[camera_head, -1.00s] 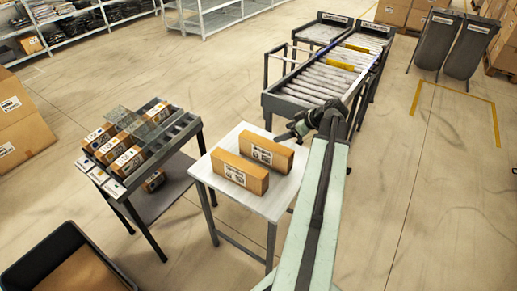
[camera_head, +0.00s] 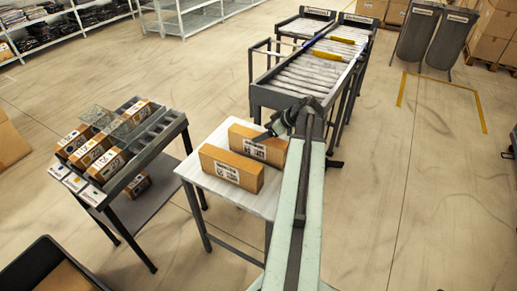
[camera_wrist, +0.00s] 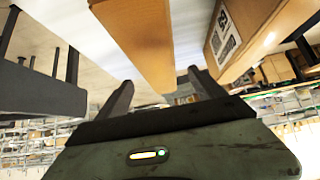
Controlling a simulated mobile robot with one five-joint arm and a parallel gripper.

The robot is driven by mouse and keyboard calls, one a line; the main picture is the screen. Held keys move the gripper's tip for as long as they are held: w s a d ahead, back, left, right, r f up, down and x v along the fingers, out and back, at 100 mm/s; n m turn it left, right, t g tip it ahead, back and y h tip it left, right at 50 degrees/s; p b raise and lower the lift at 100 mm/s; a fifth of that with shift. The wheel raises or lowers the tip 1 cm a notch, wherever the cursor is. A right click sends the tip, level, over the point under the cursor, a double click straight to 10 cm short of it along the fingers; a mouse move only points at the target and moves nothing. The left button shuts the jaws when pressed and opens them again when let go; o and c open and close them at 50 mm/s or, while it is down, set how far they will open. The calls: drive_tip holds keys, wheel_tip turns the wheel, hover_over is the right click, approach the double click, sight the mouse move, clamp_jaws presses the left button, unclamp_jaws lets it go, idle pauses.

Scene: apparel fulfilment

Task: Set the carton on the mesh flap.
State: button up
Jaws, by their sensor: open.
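Two brown cartons with white labels stand side by side on the white table, a far one (camera_head: 240,134) and a near one (camera_head: 218,161). I cannot tell which one the task means. Contact cannot be told.
The slotted rack (camera_head: 172,133) holds several small cartons (camera_head: 95,153) beneath and beside the mesh. A roller conveyor (camera_head: 290,85) stands behind the table (camera_head: 205,182). A black bin (camera_head: 30,262) is at front left. Floor between rack and table is a narrow gap; the right side is open.

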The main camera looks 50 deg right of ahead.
sight(249, 132)
drive_tip(key=b+x, duration=0.1)
drive_tip(key=x, duration=0.1)
drive_tip(key=b+x, duration=0.2)
drive_tip(key=shift+d+f, duration=0.1)
drive_tip(key=shift+f, duration=0.45)
drive_tip(key=shift+w, duration=0.15)
drive_tip(key=shift+r, duration=0.2)
drive_tip(key=shift+c, duration=0.9)
clamp_jaws()
wheel_tip(249, 132, up, 4)
drive_tip(key=p, duration=0.4)
drive_tip(key=shift+r+p, duration=0.2)
drive_tip(key=shift+p, duration=0.1)
drive_tip(key=s+d, duration=1)
drive_tip(key=d, duration=0.2)
drive_tip(key=shift+r+p, duration=0.3)
